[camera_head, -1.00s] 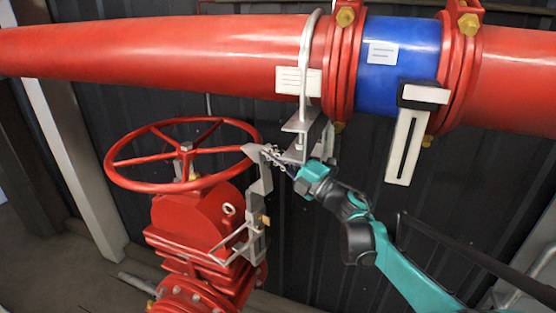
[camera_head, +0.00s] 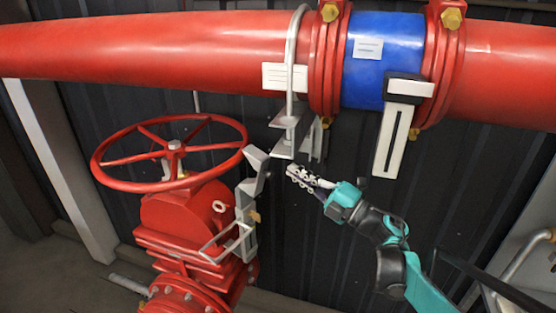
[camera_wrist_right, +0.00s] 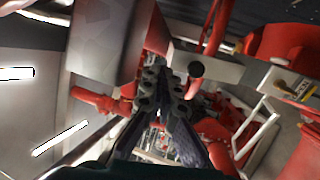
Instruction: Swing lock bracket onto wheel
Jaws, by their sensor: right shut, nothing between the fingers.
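The red handwheel (camera_head: 172,150) sits on top of the red valve at the left in the head view. The grey lock bracket (camera_head: 246,195) stands at the wheel's right side, its angled upper end beside the right rim. I cannot tell whether they touch. My right gripper (camera_head: 292,172) is shut and empty, a little to the right of the bracket's upper end and apart from it. In the right wrist view, the fingers (camera_wrist_right: 166,85) show at the centre, with the grey bracket arm (camera_wrist_right: 240,70) beyond them. My left gripper is not in view.
A large red pipe (camera_head: 170,52) with a blue section (camera_head: 383,60) runs across the top. A hanging grey pipe bracket (camera_head: 285,135) is just above my right gripper. A white slotted plate (camera_head: 393,140) hangs to the right. The dark wall lies behind.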

